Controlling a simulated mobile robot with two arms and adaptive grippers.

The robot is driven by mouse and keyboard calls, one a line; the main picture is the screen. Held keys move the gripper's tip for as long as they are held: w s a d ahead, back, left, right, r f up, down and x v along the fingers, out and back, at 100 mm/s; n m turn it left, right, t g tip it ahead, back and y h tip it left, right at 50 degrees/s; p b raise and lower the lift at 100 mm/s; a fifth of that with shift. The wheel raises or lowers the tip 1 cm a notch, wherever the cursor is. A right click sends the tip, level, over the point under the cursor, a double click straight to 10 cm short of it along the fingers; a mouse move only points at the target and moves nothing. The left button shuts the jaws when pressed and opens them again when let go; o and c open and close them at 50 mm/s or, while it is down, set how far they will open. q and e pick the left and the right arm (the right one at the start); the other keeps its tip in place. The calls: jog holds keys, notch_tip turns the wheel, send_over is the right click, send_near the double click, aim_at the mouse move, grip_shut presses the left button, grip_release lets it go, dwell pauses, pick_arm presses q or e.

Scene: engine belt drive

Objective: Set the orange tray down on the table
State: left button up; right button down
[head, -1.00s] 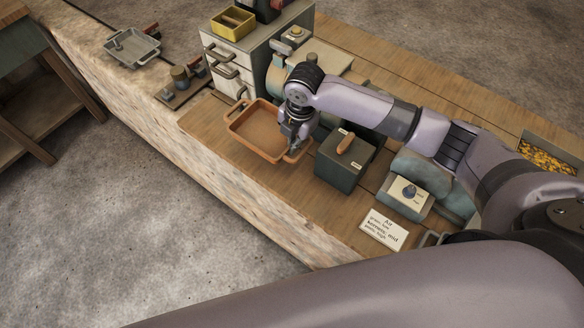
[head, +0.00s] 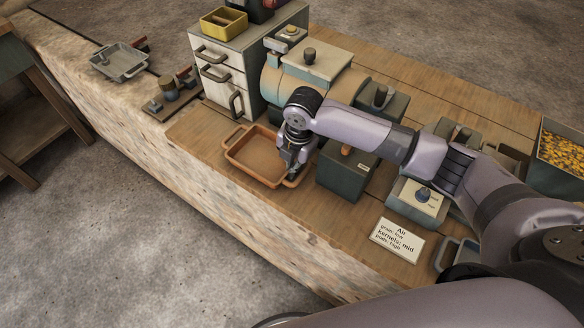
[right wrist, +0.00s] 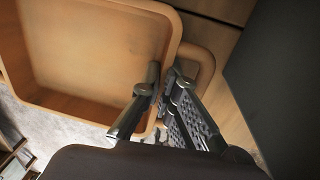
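The orange tray (head: 250,166) is over the wooden table (head: 195,128) near its front edge, left of a dark box. Whether its bottom touches the table cannot be told. My right gripper (head: 291,175) is at the tray's right end. In the right wrist view the tray (right wrist: 95,50) is at upper left. The fingertips of my right gripper (right wrist: 163,72) are close together around its rim by the end handle, one finger inside the tray and one outside. My left gripper is out of view.
The dark box (head: 345,178) with an orange handle stands close right of the tray. A drawer cabinet (head: 222,70) stands behind it. Bare tabletop shows left of the tray.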

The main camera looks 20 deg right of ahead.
jog(key=shift+d+f, duration=0.1)
jog(key=c, duration=1.8)
grip_release()
notch_tip(320, 180, up, 12)
jog(key=s, duration=0.1)
jog(key=shift+d, duration=0.35)
jog(key=shift+s, duration=0.1)
